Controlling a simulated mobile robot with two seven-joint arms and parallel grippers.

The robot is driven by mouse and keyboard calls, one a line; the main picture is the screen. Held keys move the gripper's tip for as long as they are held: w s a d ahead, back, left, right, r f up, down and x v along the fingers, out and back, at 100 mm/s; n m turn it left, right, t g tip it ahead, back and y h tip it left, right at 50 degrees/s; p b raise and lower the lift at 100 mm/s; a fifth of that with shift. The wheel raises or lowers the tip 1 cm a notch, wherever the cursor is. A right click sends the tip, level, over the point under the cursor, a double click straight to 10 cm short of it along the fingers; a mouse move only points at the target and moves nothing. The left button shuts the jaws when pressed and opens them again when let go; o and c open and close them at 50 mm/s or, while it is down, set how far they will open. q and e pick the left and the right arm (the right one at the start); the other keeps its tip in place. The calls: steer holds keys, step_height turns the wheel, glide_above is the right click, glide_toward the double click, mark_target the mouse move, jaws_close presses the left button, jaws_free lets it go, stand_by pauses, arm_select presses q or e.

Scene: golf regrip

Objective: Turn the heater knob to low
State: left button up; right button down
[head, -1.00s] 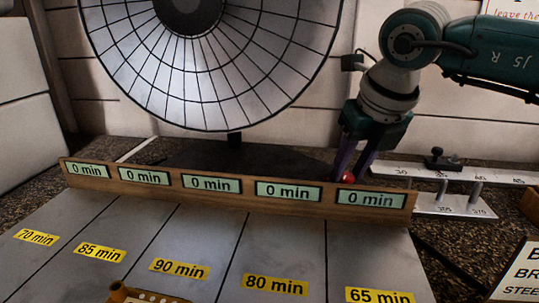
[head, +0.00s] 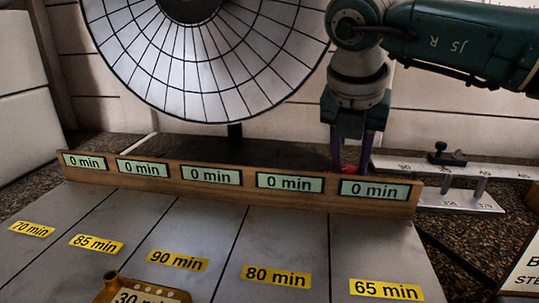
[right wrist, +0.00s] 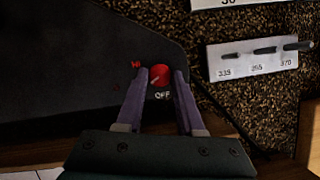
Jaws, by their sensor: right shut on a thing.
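The red heater knob (right wrist: 160,76) sits on a dark heater base (right wrist: 90,62). In the right wrist view the OFF label is just below the knob and a red HI mark is to its upper left. A pale pointer line crosses the knob's face toward the lower left. My right gripper (right wrist: 159,84) is shut on the knob, with one purple finger on each side. In the head view, a little red of the knob shows behind the wooden display rail at the tips of my right gripper (head: 352,165). My left gripper is not in view.
The round heater dish (head: 205,60) stands just left of my right arm. The wooden rail (head: 240,192) with several "0 min" displays runs in front of the knob. A pale metal rack with pegs (head: 460,200) lies to the right.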

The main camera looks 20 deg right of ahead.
stand_by(0.4)
steer(key=c, duration=0.5)
jaws_free()
steer(key=shift+c, duration=0.2)
steer(key=v, duration=1)
